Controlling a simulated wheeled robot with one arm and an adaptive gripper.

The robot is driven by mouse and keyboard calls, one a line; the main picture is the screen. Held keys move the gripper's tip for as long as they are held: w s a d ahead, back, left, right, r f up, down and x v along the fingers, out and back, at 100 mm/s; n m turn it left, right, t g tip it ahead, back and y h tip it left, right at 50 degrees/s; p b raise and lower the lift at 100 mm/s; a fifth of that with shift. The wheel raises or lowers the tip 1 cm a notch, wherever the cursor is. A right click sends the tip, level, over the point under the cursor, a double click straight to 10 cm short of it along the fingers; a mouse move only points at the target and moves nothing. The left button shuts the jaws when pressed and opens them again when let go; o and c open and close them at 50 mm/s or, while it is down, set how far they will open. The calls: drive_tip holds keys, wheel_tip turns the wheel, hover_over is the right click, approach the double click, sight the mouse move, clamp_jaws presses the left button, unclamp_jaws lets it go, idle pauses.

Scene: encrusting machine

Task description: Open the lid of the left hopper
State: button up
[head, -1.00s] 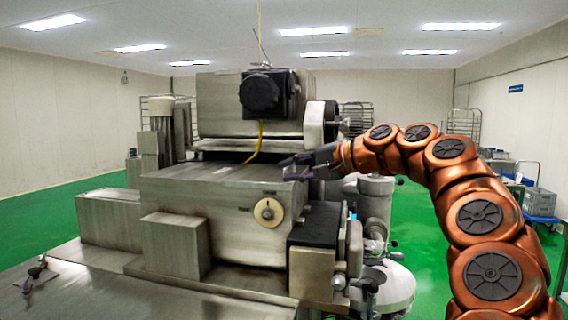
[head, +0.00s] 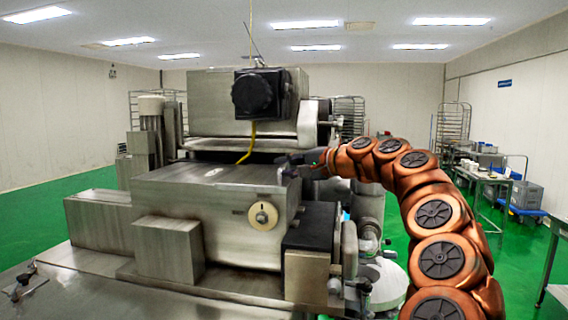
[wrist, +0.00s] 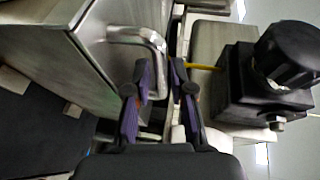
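The steel machine's lower box with a flat top (head: 215,172) stands left of my gripper in the head view. I take this top to be the left hopper's lid, but the head view does not make that certain. In the wrist view a steel face (wrist: 75,45) carries a bent tubular handle (wrist: 130,36). My gripper (wrist: 162,68) is open, its purple-padded fingers apart, with the handle's bent end at or between the fingertips. I cannot tell whether they touch. In the head view my gripper (head: 290,164) is at the box's right edge.
A black knobbed unit (head: 262,94) sits on the upper steel housing; it also shows right of my fingers in the wrist view (wrist: 270,85). A yellow cable (head: 248,145) hangs below it. A cream dial (head: 263,216) is on the box front.

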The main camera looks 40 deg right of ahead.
drive_tip(key=shift+w+a+f, duration=0.1)
drive_tip(key=shift+w, duration=0.25)
clamp_jaws()
idle(0.3)
